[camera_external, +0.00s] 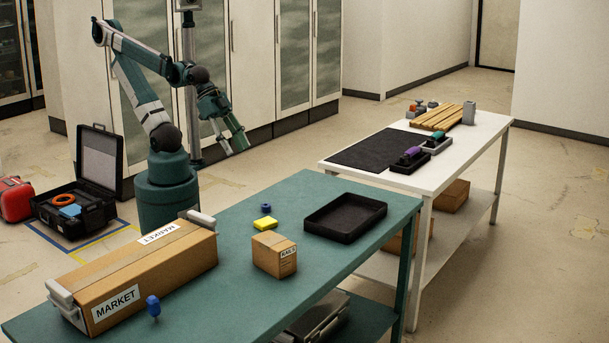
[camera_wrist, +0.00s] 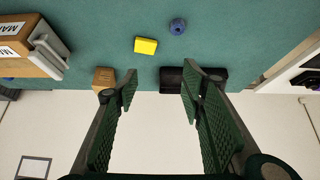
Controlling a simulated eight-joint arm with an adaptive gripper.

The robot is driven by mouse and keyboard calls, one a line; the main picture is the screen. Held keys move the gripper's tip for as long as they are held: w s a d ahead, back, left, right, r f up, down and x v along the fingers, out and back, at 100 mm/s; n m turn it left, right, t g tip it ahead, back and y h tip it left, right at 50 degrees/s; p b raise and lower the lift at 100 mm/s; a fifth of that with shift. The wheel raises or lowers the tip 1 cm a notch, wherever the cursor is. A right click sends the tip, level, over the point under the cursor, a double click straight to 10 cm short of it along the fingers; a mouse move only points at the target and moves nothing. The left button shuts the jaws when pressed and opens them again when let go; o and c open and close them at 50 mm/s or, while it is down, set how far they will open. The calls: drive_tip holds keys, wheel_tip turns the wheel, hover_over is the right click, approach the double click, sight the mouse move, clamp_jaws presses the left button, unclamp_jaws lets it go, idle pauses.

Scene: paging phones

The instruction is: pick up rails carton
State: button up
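The rails carton (camera_external: 274,254) is a small brown box with a white label. It stands upright on the green table, right of the long market carton, in the external view. In the wrist view the carton (camera_wrist: 104,75) is near the left finger, which hides part of it. My gripper (camera_external: 238,146) is raised behind the green table's far edge, well apart from the carton. In the wrist view my gripper (camera_wrist: 160,84) is open, with two green ridged fingers wide apart and nothing between them.
The long market carton (camera_external: 148,267) with grey end clamps fills the green table's left. A yellow block (camera_external: 265,224), a blue ring (camera_external: 266,208) and a black tray (camera_external: 345,217) surround the rails carton. A blue knob (camera_external: 153,305) is at the front. A white table (camera_external: 460,150) stands beyond.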

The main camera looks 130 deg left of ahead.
drive_tip(key=shift+o, duration=0.6)
drive_tip(key=o, duration=1.7)
drive_tip(key=shift+w+r, duration=0.1)
